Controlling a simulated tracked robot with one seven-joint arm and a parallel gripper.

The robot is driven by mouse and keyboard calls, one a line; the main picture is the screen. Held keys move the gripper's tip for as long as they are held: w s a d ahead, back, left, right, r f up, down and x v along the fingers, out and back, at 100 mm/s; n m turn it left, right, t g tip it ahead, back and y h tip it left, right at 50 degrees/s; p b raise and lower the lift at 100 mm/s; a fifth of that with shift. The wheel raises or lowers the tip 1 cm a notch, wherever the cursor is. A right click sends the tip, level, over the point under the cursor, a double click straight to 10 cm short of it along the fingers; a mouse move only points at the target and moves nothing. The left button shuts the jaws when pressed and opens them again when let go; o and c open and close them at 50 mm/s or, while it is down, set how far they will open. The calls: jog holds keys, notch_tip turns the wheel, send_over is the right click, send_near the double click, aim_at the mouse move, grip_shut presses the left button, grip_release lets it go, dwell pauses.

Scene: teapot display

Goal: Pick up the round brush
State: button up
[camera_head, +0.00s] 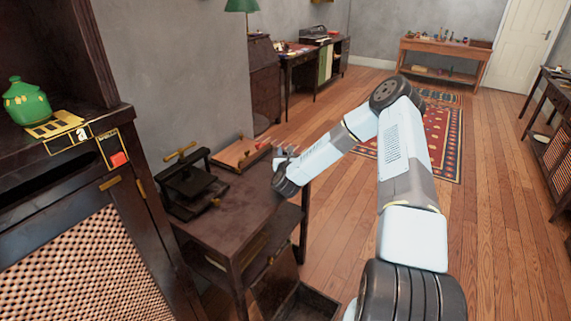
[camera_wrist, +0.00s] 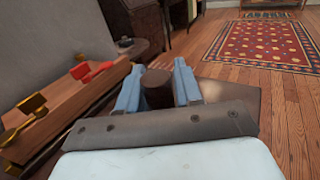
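In the wrist view a dark brown, round-topped piece (camera_wrist: 157,88) stands between the two pale blue fingers of my gripper (camera_wrist: 157,82). It looks like the handle of the round brush, but its lower part is hidden. The fingers lie close on both sides of it, and I cannot tell whether they touch it. In the head view my gripper (camera_head: 286,157) is at the right end of the small dark table (camera_head: 235,213). The brush cannot be made out there.
A wooden tray (camera_head: 240,153) with red and yellow tools lies left of my gripper. A black press (camera_head: 187,183) stands on the table's left part. A dark cabinet with a green teapot (camera_head: 26,102) is at far left. Open floor and a red rug (camera_head: 441,140) lie right.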

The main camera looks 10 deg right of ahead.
grip_shut()
